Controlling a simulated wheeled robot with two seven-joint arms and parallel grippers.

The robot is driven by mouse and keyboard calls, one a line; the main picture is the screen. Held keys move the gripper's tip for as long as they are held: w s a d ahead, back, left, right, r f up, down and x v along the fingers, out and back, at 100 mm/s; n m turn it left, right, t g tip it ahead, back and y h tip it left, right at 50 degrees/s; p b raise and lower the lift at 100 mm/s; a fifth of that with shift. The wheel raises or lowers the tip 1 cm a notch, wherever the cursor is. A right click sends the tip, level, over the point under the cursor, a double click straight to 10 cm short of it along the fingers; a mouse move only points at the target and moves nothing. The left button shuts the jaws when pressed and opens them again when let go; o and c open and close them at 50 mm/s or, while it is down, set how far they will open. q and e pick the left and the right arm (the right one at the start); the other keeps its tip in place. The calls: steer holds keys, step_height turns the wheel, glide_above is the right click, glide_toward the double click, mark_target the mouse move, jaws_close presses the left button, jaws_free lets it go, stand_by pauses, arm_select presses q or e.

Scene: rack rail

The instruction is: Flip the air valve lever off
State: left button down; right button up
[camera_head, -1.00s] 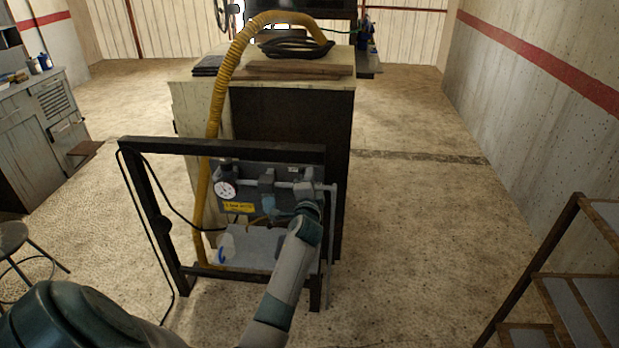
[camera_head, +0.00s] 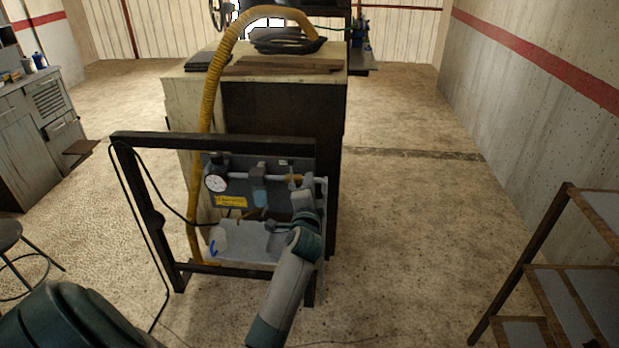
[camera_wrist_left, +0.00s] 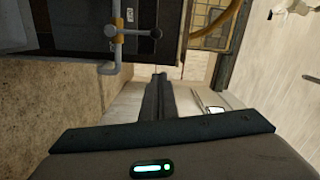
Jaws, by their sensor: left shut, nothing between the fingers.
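The air panel (camera_head: 236,169) hangs in a dark frame, with a round gauge, a yellow label and a grey pipe. My left gripper (camera_head: 270,228) is below the pipe, pointing left in the head view. Its fingers (camera_wrist_left: 161,78) are shut and empty, apart from the knob. My right gripper is not in view.
The dark frame (camera_head: 214,140) surrounds the panel. A yellow hose (camera_head: 205,120) runs down behind it from a cabinet (camera_head: 283,130). A grey tray (camera_head: 240,240) is below the panel. A shelf rack (camera_head: 522,270) stands at right, with clear floor between.

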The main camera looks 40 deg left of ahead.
arm_select(q)
steer(key=v, duration=0.2)
steer(key=shift+s+d, duration=0.2)
steer(key=shift+s, duration=0.05)
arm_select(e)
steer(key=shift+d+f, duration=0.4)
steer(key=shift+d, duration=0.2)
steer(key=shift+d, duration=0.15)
